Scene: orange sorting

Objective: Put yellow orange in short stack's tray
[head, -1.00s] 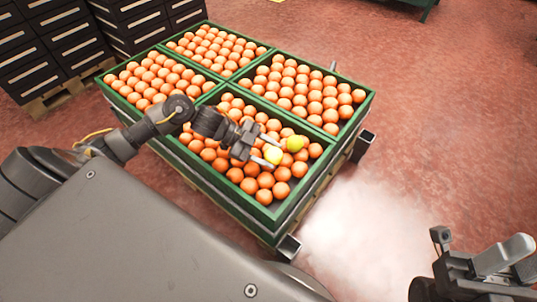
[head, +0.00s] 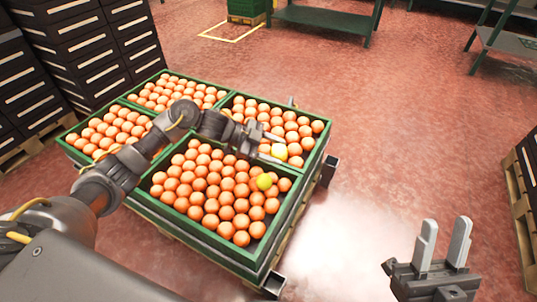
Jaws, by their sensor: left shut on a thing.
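A second yellow orange (head: 264,181) lies among the orange ones in the front crate (head: 197,229). My right gripper (head: 447,224) is at the lower right, its two fingers apart and nothing between them. Tall stacks of black trays (head: 70,58) stand at the left. Another dark stack (head: 530,150) is cut off by the right edge, so its height and top are hard to tell.
Several green crates full of oranges sit together on a low pallet stand, with a metal corner post (head: 329,170) sticking out at the right. Green tables (head: 325,17) stand at the back. The red floor between the crates and the right stack is clear.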

